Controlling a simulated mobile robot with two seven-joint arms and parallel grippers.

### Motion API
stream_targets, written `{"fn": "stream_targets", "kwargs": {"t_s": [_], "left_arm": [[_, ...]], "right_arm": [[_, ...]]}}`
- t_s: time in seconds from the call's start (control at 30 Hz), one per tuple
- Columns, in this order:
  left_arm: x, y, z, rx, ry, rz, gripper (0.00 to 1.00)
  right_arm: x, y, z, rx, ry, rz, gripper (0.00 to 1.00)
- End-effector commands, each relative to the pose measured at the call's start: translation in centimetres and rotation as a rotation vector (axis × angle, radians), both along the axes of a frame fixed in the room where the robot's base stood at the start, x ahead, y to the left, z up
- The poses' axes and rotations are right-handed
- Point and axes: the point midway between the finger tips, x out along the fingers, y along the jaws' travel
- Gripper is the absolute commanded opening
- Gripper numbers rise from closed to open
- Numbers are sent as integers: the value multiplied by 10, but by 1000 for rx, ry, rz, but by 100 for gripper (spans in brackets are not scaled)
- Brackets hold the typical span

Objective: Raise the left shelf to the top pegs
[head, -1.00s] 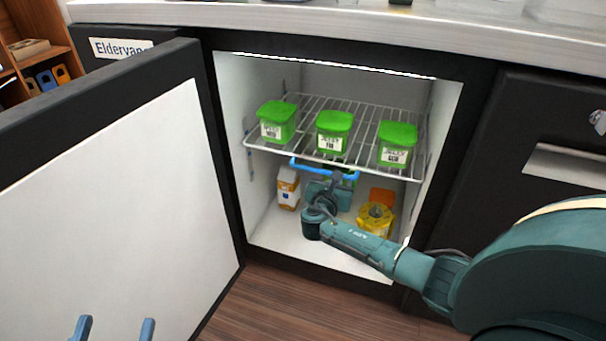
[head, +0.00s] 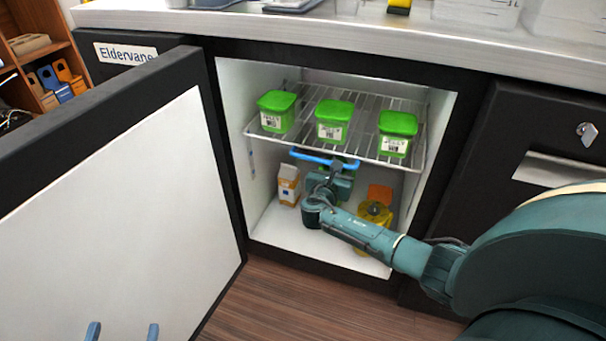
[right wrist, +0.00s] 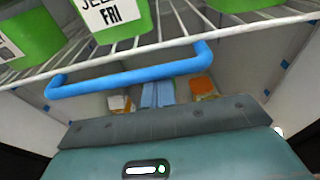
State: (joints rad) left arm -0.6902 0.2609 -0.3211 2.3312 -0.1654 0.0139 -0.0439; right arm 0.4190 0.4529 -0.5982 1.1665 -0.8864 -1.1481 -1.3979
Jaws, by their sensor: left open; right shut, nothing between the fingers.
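The white wire shelf (head: 375,157) is inside the open cabinet and carries three green-lidded tubs, the left (head: 276,111), middle (head: 333,121) and right one (head: 396,134). A blue bar (head: 311,156) runs along its front edge; it also shows in the right wrist view (right wrist: 130,78). My right gripper (head: 335,168) is under the shelf, behind the bar, with its blue fingers (right wrist: 158,94) shut and empty. Whether it touches the shelf is unclear. My left gripper (head: 122,332) is open and empty at the bottom left, outside the cabinet.
On the cabinet floor are an orange-white carton (head: 289,185), a yellow container (head: 373,216) and an orange item (head: 380,193). Small blue pegs (right wrist: 284,64) show on the side walls. The open door (head: 130,190) fills the left. Floor in front is clear.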

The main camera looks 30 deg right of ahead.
Motion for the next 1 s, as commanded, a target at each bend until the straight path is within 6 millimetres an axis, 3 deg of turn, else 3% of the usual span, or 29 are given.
{"fn": "stream_targets", "kwargs": {"t_s": [0.03,0.07,1.0], "left_arm": [[0,1,4,1,15,5,61],[1,1,4,1,23,7,61],[1,0,33,-2,17,4,61]], "right_arm": [[4,-3,15,-9,-19,-1,0],[4,-3,17,-9,-19,-1,0],[-22,32,13,-5,-17,3,0]]}}
